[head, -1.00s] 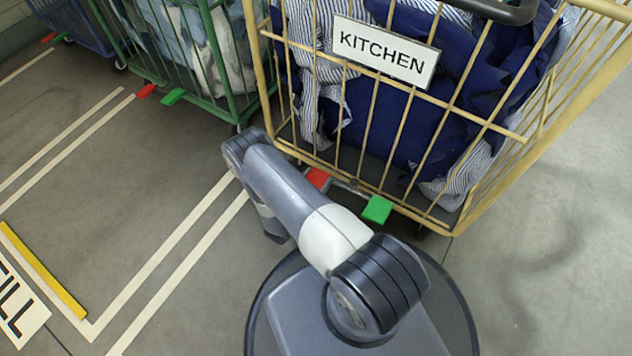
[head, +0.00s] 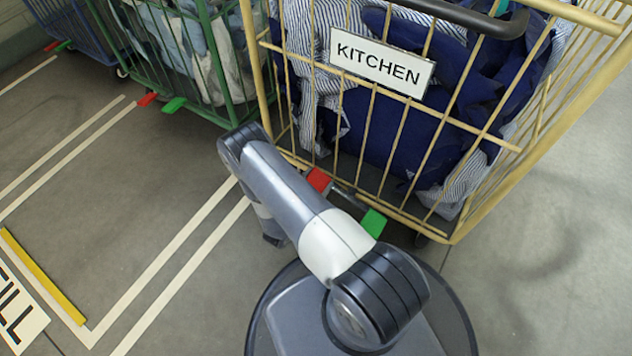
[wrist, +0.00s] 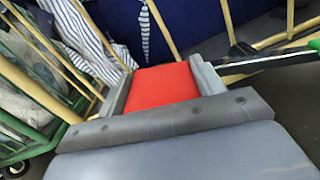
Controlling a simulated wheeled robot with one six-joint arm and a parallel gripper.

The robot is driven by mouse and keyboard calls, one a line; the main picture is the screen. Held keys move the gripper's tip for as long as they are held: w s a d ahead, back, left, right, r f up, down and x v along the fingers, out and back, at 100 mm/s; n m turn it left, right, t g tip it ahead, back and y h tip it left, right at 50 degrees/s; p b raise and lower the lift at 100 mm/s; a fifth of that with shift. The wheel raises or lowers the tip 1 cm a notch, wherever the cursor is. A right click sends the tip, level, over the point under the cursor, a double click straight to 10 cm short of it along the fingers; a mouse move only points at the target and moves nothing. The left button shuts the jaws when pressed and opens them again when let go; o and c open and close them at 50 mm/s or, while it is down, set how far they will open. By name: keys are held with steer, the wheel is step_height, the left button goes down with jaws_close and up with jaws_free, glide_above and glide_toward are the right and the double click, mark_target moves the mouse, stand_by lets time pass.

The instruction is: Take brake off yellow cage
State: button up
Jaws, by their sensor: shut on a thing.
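The yellow cage (head: 392,190) stands in front of me, with a KITCHEN sign (head: 382,64) and blue and striped cloth inside. At its lower front edge are a red pedal (head: 318,180) and a green pedal (head: 374,222). In the wrist view the red pedal (wrist: 163,86) sits between the two fingers of my gripper (wrist: 160,88), which is shut on it. The green pedal shows only at the right edge there. In the head view my arm hides the gripper's fingers.
A green cage (head: 180,60) with pale cloth stands at the back left, with its own red pedal (head: 147,99) and green pedal (head: 174,105). A blue cage (head: 70,25) is farther left. White lines and a yellow strip (head: 42,275) mark the open floor at left.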

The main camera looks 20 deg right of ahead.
steer(key=shift+s+d+r, duration=0.1)
steer(key=o, duration=1.4)
steer(key=p+v, duration=0.2)
steer(key=v, duration=0.8)
steer(key=shift+s+a, duration=0.2)
steer(key=shift+a, duration=0.2)
steer(key=b+x, duration=0.2)
steer(key=x, duration=0.9)
steer(key=shift+a, duration=0.15)
